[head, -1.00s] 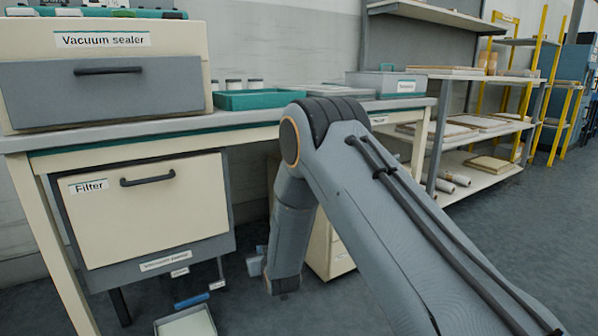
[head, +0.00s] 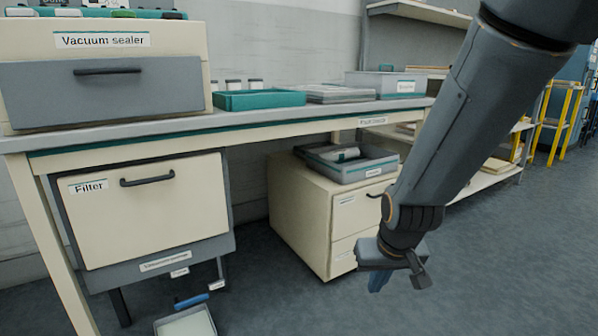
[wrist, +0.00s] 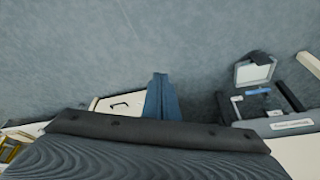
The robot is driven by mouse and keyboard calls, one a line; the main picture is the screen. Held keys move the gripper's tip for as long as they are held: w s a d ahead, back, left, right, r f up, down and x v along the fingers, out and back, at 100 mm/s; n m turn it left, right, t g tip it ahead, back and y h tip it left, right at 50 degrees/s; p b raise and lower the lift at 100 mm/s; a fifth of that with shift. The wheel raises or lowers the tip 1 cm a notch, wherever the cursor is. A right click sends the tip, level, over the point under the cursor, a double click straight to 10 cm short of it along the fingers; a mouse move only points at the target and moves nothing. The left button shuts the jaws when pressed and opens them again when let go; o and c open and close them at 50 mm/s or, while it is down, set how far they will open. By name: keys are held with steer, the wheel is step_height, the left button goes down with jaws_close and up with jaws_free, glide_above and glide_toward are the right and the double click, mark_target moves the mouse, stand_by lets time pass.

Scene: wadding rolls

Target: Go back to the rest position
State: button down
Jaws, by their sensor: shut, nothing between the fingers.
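My gripper (head: 378,283) hangs at the end of my arm in the head view, in front of the cream drawer cabinet (head: 300,215) and apart from it. It points down over the floor. In the wrist view my gripper (wrist: 161,80) shows as blue fingers close together, shut with nothing between them, with the grey floor beyond. My arm covers part of the shelving at the right of the head view.
The workbench (head: 270,128) carries the vacuum sealer (head: 105,80) and a teal tray (head: 258,100). A grey bin (head: 350,165) sits on the cabinet. A small tray (head: 187,323) is low under the Filter box (head: 145,210). The floor (head: 500,260) at right is open.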

steer(key=s+d+r+g, duration=0.1)
steer(key=s+d+g, duration=0.1)
steer(key=s, duration=0.6)
steer(key=s+a+r+n+g+y+p, duration=0.1)
steer(key=s+a+r+n, duration=0.1)
steer(key=s+a+r, duration=0.35)
steer(key=s+a+r+n+p, duration=0.1)
steer(key=s+a+r+n, duration=0.1)
steer(key=s+a, duration=0.5)
steer(key=s+a+r+n+g+y, duration=0.1)
steer(key=s+a+r+n, duration=0.2)
steer(key=a, duration=0.5)
steer(key=d+r+m+p, duration=0.2)
steer(key=d+r+p, duration=0.5)
steer(key=p, duration=0.5)
steer(key=s+d+r+m+h+p, duration=0.1)
steer(key=d+r+m+p, duration=0.2)
steer(key=d+r+p, duration=0.4)
steer(key=d+r+m+h+p, duration=0.1)
steer(key=d+r+p, duration=0.6)
steer(key=r+p, duration=0.7)
steer(key=m+p, duration=0.1)
steer(key=p, duration=0.4)
steer(key=shift+s+r+m, duration=0.15)
steer(key=shift+r+m, duration=0.15)
steer(key=shift+r, duration=0.05)
